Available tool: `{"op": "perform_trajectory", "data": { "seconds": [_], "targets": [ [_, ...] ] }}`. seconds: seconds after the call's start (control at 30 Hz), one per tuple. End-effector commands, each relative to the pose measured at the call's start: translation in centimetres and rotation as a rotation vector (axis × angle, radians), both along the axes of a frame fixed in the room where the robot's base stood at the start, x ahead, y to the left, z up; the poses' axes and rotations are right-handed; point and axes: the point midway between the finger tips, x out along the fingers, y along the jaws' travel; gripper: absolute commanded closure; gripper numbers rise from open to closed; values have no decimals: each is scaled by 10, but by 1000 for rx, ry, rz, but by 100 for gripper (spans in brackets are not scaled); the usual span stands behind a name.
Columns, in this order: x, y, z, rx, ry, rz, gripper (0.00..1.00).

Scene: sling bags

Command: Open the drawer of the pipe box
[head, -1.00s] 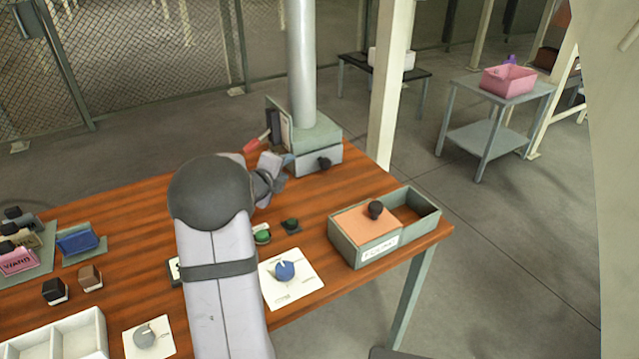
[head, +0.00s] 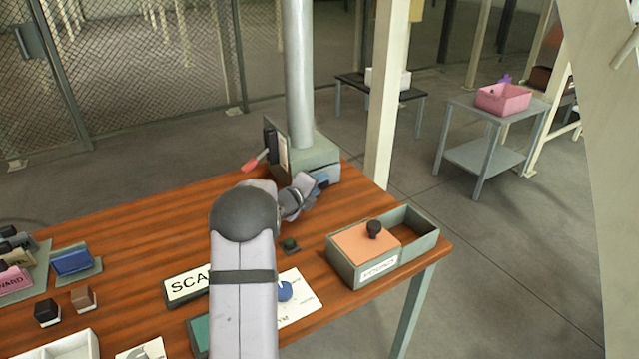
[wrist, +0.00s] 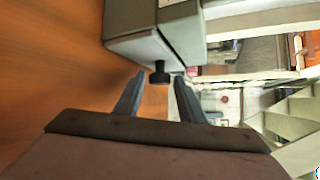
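The pipe box (head: 318,152) is a grey-green box at the foot of the metal pipe, at the back right of the wooden table. Its pale drawer (wrist: 140,48) appears closed in the wrist view. A dark round knob (wrist: 159,73) sticks out of the drawer front. My gripper (head: 318,184) is in front of the drawer in the head view and hides the knob there. In the wrist view my gripper (wrist: 156,86) is open, with the knob centred between the fingertips. I cannot tell if either finger touches it.
A red-handled lever (head: 255,162) is on the box's left side. An open-topped grey box (head: 345,262) with an orange lid and black knob stands at the table's right edge. The left middle of the table is clear.

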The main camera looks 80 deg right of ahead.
Motion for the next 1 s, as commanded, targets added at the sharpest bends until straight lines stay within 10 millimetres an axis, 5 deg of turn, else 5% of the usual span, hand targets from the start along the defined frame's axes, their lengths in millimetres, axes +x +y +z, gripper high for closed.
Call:
{"op": "perform_trajectory", "data": {
  "seconds": [0.53,0.7,1.0],
  "targets": [
    [-3,-14,-5,1,0,2,64],
    [-3,-14,-5,0,1,1,100],
    [-15,-5,-8,-1,2,-1,100]
  ]
}}
